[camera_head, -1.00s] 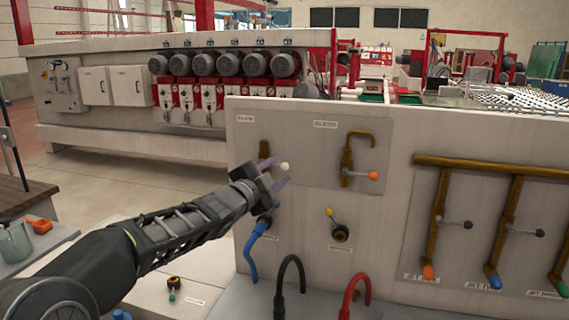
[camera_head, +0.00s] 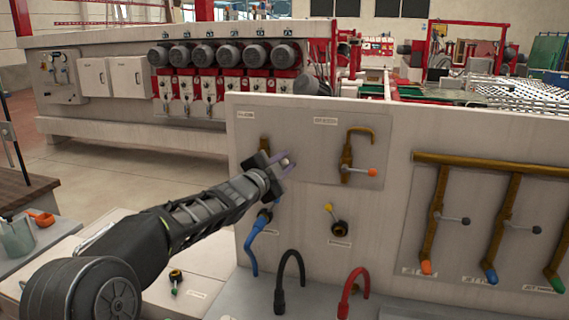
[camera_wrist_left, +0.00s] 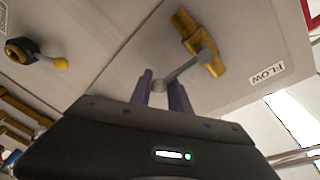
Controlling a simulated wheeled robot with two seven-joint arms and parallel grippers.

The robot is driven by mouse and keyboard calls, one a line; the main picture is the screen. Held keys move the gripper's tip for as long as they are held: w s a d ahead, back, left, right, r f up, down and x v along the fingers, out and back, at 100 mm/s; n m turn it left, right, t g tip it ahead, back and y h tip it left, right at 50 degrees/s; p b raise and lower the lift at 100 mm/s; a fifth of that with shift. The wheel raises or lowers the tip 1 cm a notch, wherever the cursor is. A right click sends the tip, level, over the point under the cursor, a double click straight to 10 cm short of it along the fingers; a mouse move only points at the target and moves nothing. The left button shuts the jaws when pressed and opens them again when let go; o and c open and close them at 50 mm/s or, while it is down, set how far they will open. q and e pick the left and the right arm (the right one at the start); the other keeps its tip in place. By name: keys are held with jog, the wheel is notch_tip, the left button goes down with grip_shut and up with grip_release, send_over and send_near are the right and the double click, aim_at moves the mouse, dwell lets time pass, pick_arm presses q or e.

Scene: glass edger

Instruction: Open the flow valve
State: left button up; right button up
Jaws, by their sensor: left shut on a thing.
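The flow valve has a brass body (camera_head: 264,144) on the upper left of the pale panel. In the left wrist view its brass body (camera_wrist_left: 200,42) sits beside an upside-down FLOW label (camera_wrist_left: 267,74). A grey lever (camera_wrist_left: 183,69) runs from the body to a pale round knob (camera_wrist_left: 160,86). My left gripper (camera_head: 283,162) is shut on the knob end of this lever, with one purple finger on each side. In the left wrist view the gripper (camera_wrist_left: 162,92) partly hides the knob. The lever sticks out sideways to the right in the head view. My right gripper is not in view.
To the right is another brass valve with an orange-tipped lever (camera_head: 372,172). Below are a yellow-knobbed valve (camera_head: 338,228), a blue hose (camera_head: 252,250), a black hose (camera_head: 288,275) and a red hose (camera_head: 352,288). Jet valves (camera_head: 438,218) line the right panel.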

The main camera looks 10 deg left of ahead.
pick_arm(q)
jog(key=shift+f, duration=0.15)
grip_shut()
jog(key=shift+d+f, duration=0.1)
jog(key=shift+f, duration=0.1)
dwell(0.6)
